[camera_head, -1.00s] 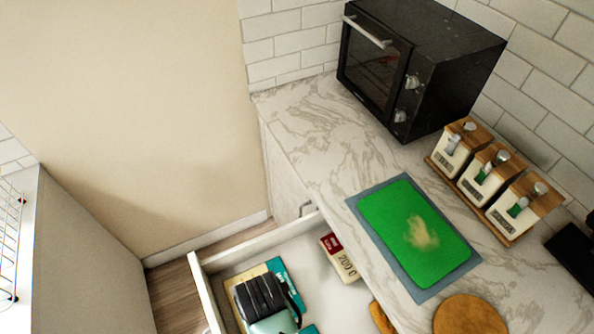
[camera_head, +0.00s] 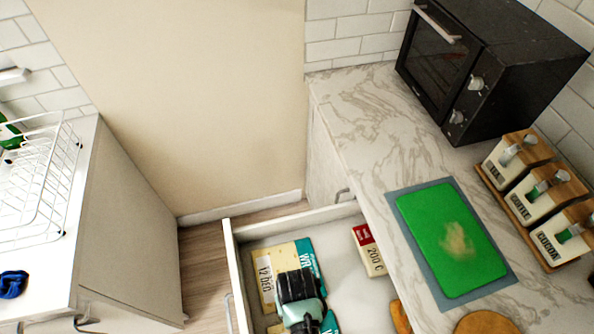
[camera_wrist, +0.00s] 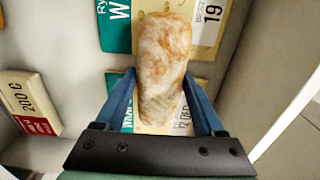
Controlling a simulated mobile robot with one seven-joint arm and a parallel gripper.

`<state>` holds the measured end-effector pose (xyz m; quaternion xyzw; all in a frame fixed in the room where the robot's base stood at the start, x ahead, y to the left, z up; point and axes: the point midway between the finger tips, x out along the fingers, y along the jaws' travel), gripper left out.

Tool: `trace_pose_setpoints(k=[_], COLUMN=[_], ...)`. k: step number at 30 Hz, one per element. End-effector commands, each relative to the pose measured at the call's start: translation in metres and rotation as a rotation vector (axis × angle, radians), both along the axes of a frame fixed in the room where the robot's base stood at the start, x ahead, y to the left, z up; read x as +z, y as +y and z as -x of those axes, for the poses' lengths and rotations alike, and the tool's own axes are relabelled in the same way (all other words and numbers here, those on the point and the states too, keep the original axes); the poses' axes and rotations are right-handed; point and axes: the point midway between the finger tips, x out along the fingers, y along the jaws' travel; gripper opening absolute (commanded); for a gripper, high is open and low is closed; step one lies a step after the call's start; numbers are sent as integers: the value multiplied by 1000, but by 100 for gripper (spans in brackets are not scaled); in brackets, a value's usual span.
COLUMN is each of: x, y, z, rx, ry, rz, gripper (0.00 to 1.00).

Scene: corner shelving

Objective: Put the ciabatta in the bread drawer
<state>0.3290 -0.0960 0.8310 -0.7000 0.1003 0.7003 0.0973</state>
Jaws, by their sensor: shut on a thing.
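My gripper (camera_wrist: 158,88) is shut on the ciabatta (camera_wrist: 163,45), a pale brown floury loaf held lengthwise between the blue fingers in the wrist view. In the head view my gripper (camera_head: 300,285) is over the open bread drawer (camera_head: 340,285), above its left part, and the loaf is hidden there. Teal and cream bread packs (camera_head: 264,284) lie under it and also show behind the loaf in the wrist view (camera_wrist: 115,25). I cannot tell whether the loaf touches them.
A red and cream packet (camera_head: 369,251) lies in the drawer's back right. A brown item (camera_head: 400,317) is partly hidden by the counter. The counter holds a green board (camera_head: 440,225), a microwave (camera_head: 500,65) and canisters (camera_head: 535,185). A dish rack (camera_head: 40,190) stands left.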

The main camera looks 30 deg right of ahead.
Motion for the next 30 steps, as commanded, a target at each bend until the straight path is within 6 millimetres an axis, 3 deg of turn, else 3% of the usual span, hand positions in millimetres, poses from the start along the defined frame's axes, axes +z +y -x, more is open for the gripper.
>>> trace_pose_setpoints(k=[18,19,23,30], x=[-11,-12,-12,-11], y=[0,0,0,0], z=[0,0,0,0], rx=[1,1,0,0], ry=[-1,-1,0,0], rz=[0,0,0,0], gripper=[15,76,100,100])
